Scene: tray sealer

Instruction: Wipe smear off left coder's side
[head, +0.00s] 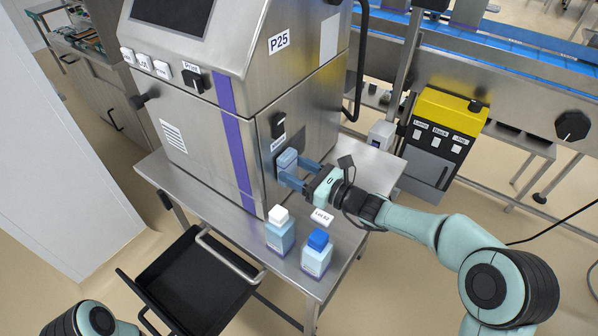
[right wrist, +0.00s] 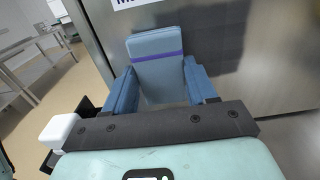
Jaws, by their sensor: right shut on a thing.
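The left coder (head: 232,75) is a steel cabinet marked P25 with a purple stripe, standing on a steel table. My right gripper (head: 291,171) is at the coder's right side, shut on a blue wiping pad (head: 287,158). In the right wrist view the pad (right wrist: 157,72) has a purple band and sits between both blue fingers, close against the steel side. Whether it touches is hard to tell. A darker grey patch (right wrist: 215,42), perhaps the smear, shows on the side panel beside the pad. My left gripper is out of view.
A white-capped bottle (head: 280,232) and a blue-capped bottle (head: 317,254) stand on the table (head: 347,242) below my right gripper. A black knob (head: 279,124) sticks out above the pad. A black tray (head: 190,283) is in front. A yellow-topped box (head: 440,135) stands at the right.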

